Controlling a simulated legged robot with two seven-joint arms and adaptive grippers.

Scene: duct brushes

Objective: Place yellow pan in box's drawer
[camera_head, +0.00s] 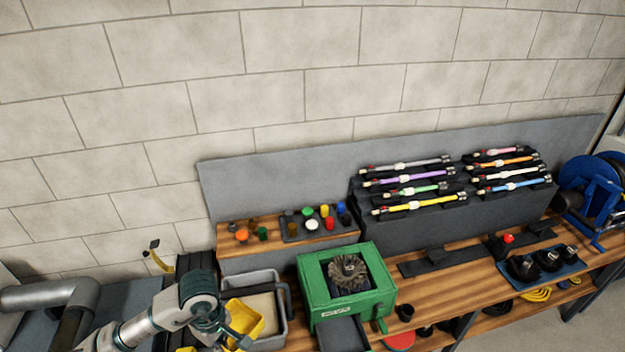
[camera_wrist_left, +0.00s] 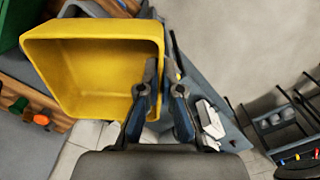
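The yellow pan (camera_head: 246,318) is in the head view just left of the green box, over a grey bin. My left gripper (camera_head: 232,333) is at its near side. In the left wrist view, the yellow pan (camera_wrist_left: 95,65) is large and empty, with its open side toward the camera. The left fingers (camera_wrist_left: 163,85) straddle its right wall, one inside and one outside, and appear closed on it. The green box (camera_head: 312,290) holds a round brush (camera_head: 348,269) on top. Its dark drawer (camera_head: 342,336) sticks out at the front, cut by the frame edge. My right gripper is not in view.
The grey bin (camera_head: 284,302) sits left of the green box. Coloured caps (camera_head: 312,224) stand on a raised shelf behind. A rack of coloured brushes (camera_head: 413,205) and a blue tray (camera_head: 545,274) are to the right. The wooden bench right of the box is partly clear.

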